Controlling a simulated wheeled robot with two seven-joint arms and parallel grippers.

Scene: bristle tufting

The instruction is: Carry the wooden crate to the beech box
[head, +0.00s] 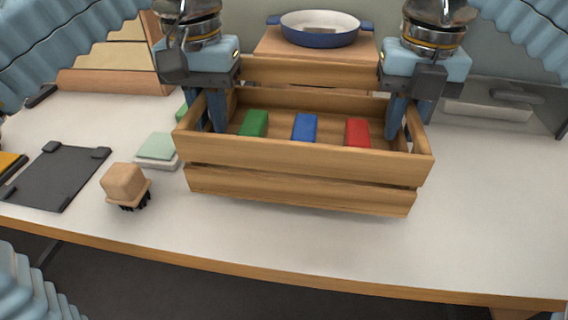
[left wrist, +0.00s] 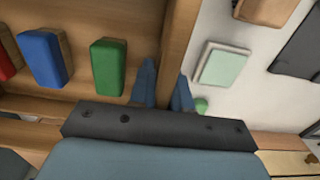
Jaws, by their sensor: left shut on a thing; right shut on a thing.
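The wooden crate (head: 300,160), a slatted open box, is in the middle of the head view. Inside lie a green block (head: 254,123), a blue block (head: 305,127) and a red block (head: 357,132). My left gripper (head: 214,115) is shut on the crate's left end wall; in the left wrist view its fingers (left wrist: 167,92) straddle that wall (left wrist: 178,40). My right gripper (head: 403,115) is shut on the right end wall. Whether the crate's bottom touches the table is hard to tell. A pale wooden box (head: 275,42) stands behind the crate, partly hidden; I cannot tell if it is the beech box.
A blue-rimmed pan (head: 320,28) sits on that pale box. A wooden structure (head: 110,52) stands at back left. A wooden block brush (head: 125,184), a pale green pad (head: 157,147) and a dark tray (head: 55,178) lie left of the crate. The table's right side (head: 490,200) is clear.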

